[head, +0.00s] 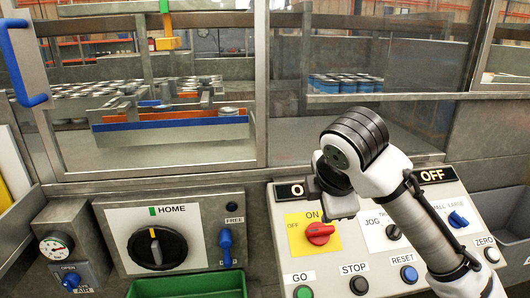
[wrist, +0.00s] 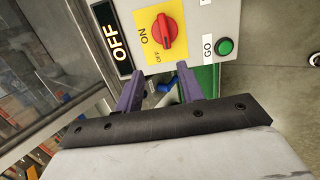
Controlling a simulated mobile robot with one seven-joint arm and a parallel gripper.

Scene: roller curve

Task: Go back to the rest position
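My gripper (wrist: 160,86) is open, its two purple fingers apart with nothing held between them. In the head view my gripper (head: 338,205) is beside the red rotary knob (head: 319,233) on the sloped control panel (head: 345,262), and its fingers are largely hidden. In the wrist view the red knob (wrist: 166,36) on its yellow plate lies beyond the fingertips, apart from them. The green GO button (wrist: 225,46) is to its right.
Buttons GO (head: 303,292), STOP (head: 359,285) and RESET (head: 409,274) sit low on the panel. A HOME dial box (head: 120,226) with a blue lever (head: 225,245) is at left. A green bin (head: 185,288) is below. A framed window (head: 160,165) stands behind.

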